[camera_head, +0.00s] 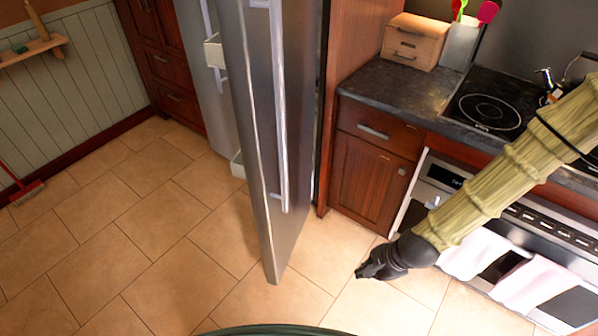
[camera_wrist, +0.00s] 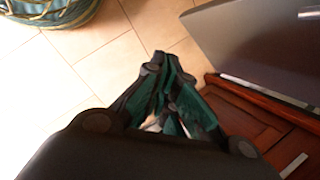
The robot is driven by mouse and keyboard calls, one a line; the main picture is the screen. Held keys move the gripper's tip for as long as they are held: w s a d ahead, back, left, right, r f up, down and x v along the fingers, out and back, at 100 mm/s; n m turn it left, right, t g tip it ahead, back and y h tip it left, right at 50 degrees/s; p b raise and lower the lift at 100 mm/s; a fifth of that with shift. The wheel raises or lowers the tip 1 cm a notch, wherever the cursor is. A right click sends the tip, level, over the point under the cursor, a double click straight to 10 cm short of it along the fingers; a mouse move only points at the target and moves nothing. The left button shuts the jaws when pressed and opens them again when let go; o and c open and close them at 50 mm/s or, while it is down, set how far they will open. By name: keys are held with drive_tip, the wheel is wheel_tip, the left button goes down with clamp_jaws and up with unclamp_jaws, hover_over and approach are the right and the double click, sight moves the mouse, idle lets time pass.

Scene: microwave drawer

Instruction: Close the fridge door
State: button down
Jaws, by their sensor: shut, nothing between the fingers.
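The fridge door (camera_head: 262,130) is grey metal and stands wide open, its edge pointing toward me in the head view. A long vertical handle (camera_head: 279,120) runs down its right-hand face. Door shelves show at its left side. In the wrist view the lower part of the door (camera_wrist: 262,45) is at the upper right. My gripper (camera_head: 365,271) is low over the floor, right of the door's bottom corner and apart from it. Its fingers (camera_wrist: 165,62) are shut together with nothing between them.
Wooden cabinets (camera_head: 372,175) and a dark counter (camera_head: 400,98) stand right of the fridge. The oven front with hanging towels (camera_head: 475,254) is close to my arm. The tiled floor (camera_head: 150,230) left of the door is clear. A red broom (camera_head: 27,190) leans at the far left.

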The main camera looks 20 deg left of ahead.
drive_tip(key=w+a+r+m+y, duration=0.2)
drive_tip(key=w+a+r+m, duration=0.15)
drive_tip(key=r, duration=0.45)
drive_tip(key=w+a+r+m+t+y+b, duration=0.1)
drive_tip(key=w+a+r+m, duration=0.1)
drive_tip(key=w+a+r, duration=0.4)
drive_tip(key=w+a+r+m+y, duration=0.2)
drive_tip(key=w+a+r+m, duration=0.15)
drive_tip(key=r, duration=0.55)
drive_tip(key=p, duration=0.4)
approach(287, 175)
wheel_tip(287, 175, down, 3)
drive_tip(key=a, duration=0.1)
drive_tip(key=shift+w+a+f+n, duration=0.15)
drive_tip(key=shift+w+a, duration=0.1)
drive_tip(key=shift+a, duration=0.3)
drive_tip(key=shift+w+a+n, duration=0.15)
drive_tip(key=shift+w+a, duration=0.05)
drive_tip(key=shift+a, duration=0.35)
drive_tip(key=shift+a, duration=0.15)
